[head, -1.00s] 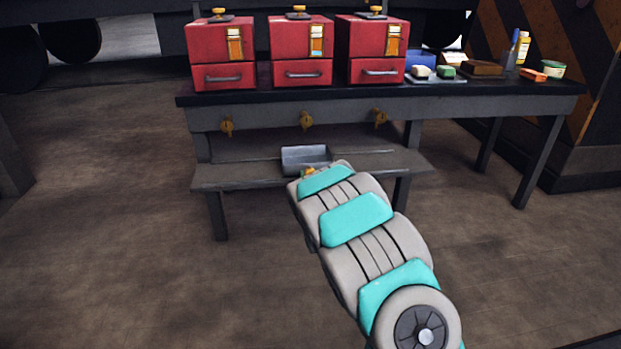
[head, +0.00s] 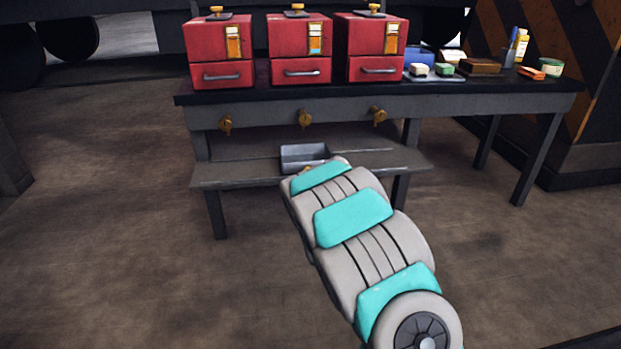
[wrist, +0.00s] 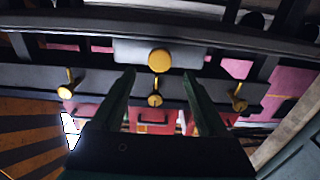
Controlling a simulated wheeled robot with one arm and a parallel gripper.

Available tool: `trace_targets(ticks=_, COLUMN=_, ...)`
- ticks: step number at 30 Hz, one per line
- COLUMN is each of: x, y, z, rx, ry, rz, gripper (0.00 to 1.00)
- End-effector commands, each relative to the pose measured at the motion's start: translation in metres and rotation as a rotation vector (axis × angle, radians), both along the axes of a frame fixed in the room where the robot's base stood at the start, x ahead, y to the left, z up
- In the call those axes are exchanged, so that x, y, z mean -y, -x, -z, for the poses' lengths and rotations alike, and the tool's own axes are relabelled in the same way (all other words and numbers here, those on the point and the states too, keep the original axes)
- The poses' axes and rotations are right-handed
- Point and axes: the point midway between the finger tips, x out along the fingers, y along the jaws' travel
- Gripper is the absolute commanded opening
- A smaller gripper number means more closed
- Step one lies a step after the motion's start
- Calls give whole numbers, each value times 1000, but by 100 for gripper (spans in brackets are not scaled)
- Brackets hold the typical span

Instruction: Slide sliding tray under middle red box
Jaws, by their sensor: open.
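The sliding tray (head: 290,161) is a small grey open box on the low shelf under the bench, below the middle red box (head: 299,55). In the wrist view, which looks upside down, the tray front (wrist: 128,52) carries a round yellow knob (wrist: 159,60). My gripper (wrist: 159,72) is open, with one dark green finger on each side of the knob. I cannot tell whether the fingers touch it. In the head view, my arm hides the gripper. The middle red box stands on the bench top, with a lower drawer and handle.
Red boxes stand left (head: 219,55) and right (head: 374,52) of the middle one. Three brass fittings (head: 304,119) hang on the bench's front rail, above the shelf (head: 238,174). Small goods (head: 480,67) sit at the bench's right. The floor left is clear.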

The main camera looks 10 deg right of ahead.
Motion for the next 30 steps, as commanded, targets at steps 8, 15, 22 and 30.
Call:
trace_targets(ticks=8, x=-1, y=30, z=0, rx=-1, ry=-1, rz=1, gripper=76)
trace_targets(ticks=15, x=-1, y=32, z=0, rx=0, ry=-1, rz=0, gripper=76)
trace_targets(ticks=22, x=4, y=35, z=-6, rx=-48, ry=-4, rz=17, gripper=76)
trace_targets(ticks=30, x=25, y=76, z=-30, rx=-343, ry=-28, rz=95, gripper=76)
